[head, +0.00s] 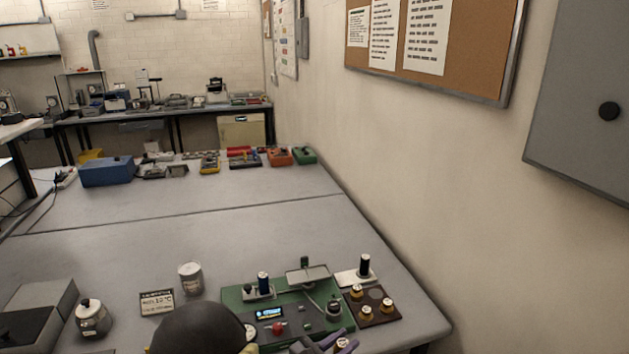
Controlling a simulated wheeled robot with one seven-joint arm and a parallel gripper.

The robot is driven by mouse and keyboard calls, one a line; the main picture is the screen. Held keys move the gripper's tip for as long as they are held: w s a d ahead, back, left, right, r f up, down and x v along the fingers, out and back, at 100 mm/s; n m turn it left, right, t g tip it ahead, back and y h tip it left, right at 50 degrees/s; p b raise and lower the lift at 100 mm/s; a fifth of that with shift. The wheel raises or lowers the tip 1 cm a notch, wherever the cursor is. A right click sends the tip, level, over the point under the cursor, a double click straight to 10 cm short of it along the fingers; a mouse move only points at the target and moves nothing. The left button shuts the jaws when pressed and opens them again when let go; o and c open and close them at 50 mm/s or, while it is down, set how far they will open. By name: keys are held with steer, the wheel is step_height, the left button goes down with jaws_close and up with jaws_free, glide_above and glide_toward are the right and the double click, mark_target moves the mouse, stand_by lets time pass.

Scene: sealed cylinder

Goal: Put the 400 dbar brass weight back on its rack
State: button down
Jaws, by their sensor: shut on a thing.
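The weight rack (378,318) is a dark brown board at the right end of the green apparatus on the near bench. Brass weights with pale tops sit on it at the back left (356,291), front left (366,312) and right (387,305). A dark round place near its back right looks empty. My gripper (325,345) shows only in part at the bottom edge, in front of the apparatus and left of the rack. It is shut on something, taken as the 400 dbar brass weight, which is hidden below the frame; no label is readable.
The green apparatus (233,297) carries a lit display, a red knob and a dark cylinder. A pale block with another dark cylinder (364,266) stands behind the rack. A tin (190,278), sign (156,302) and kettle (92,318) stand left. The bench middle is clear; a wall runs right.

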steer(key=d+f, duration=0.4)
steer(key=f, duration=0.5)
steer(key=d+f, duration=0.5)
steer(key=f, duration=0.3)
steer(key=shift+w+d+f+m+g+h, duration=0.25)
steer(key=shift+w+f+m+g+h, duration=0.05)
steer(key=shift+w+f+g, duration=0.1)
steer(key=shift+s, duration=0.1)
